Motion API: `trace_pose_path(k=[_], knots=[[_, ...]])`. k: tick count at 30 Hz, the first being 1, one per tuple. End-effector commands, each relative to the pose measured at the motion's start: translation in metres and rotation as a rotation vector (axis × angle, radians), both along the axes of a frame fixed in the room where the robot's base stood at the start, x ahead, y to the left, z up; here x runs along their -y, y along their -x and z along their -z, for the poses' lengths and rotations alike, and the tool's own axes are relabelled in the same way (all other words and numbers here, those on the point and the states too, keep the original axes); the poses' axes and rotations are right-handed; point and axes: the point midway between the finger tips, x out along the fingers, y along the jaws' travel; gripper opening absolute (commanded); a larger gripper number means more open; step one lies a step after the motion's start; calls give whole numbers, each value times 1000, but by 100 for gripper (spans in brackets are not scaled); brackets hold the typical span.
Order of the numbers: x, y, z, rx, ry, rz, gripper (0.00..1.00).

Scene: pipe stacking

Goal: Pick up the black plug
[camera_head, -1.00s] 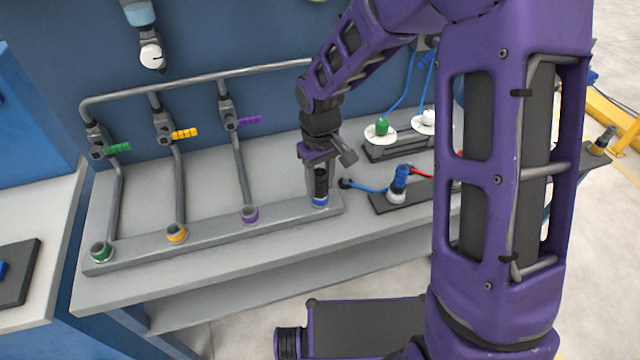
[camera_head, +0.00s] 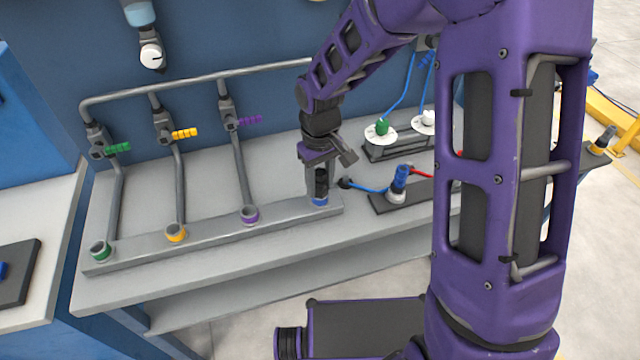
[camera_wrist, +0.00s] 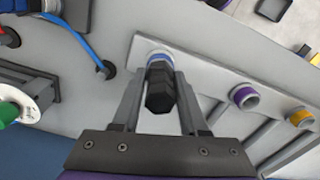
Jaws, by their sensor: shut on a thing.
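The black plug (camera_head: 321,183) stands upright at the blue-ringed end fitting of the grey manifold, at its right end in the head view. In the wrist view the plug (camera_wrist: 160,88) sits between the two fingers, with the blue ring (camera_wrist: 160,62) just beyond it. My gripper (camera_head: 319,190) points down over the fitting and is shut on the plug. In the wrist view the fingers of my gripper (camera_wrist: 160,95) lie along both sides of the plug. The plug's lower end is at the blue ring; I cannot tell how deep it sits.
The manifold bar (camera_head: 200,238) also has purple (camera_head: 250,214), yellow (camera_head: 176,232) and green (camera_head: 101,250) ringed fittings. To the right are a blue connector (camera_head: 399,180) with cables and a stand with a green plug (camera_head: 382,127). The bench front (camera_head: 150,285) is clear.

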Motion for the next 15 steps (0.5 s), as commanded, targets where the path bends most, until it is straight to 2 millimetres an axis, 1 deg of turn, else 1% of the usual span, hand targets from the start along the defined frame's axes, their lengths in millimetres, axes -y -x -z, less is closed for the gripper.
trace_pose_path(k=[7,9,11,14,15], knots=[[0,0,-1,1,-1,0,0],[0,0,-4,1,0,0,0],[0,-1,-10,2,0,1,0],[0,-1,-27,5,-1,2,0],[0,-1,-36,7,-1,1,0]])
